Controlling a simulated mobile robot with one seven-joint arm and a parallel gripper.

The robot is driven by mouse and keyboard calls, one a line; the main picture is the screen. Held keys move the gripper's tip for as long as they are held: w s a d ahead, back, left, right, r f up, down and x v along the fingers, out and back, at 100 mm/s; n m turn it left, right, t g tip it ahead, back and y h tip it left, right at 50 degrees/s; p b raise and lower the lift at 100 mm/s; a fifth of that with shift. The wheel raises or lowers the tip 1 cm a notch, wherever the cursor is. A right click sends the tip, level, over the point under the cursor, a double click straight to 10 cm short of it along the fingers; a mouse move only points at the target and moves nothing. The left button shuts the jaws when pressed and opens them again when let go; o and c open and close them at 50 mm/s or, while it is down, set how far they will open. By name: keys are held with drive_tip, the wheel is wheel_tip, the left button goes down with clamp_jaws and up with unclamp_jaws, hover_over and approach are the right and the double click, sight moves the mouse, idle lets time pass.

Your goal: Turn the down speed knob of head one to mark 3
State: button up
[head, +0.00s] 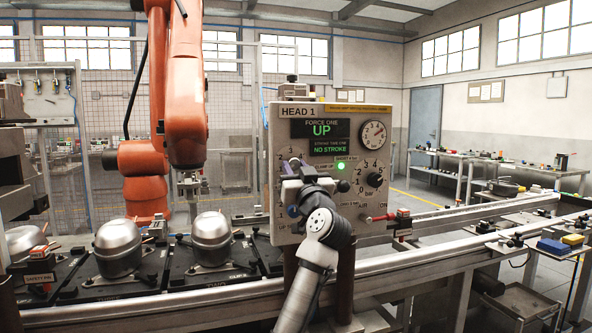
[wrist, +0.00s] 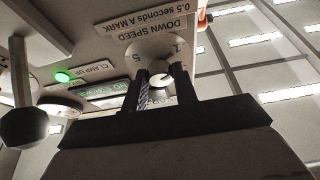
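In the head view, my gripper (head: 298,172) is at the left of the panel face and covers the dial.
A second knob (head: 375,180) marked BAR and a gauge (head: 373,134) are on the panel's right. A green lamp (head: 341,166) is lit, and the display (head: 321,129) reads UP. A dark ball-ended part (wrist: 25,128) is left of my fingers. Compressors (head: 118,247) stand on pallets at left.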

drive_tip(key=c, duration=0.4)
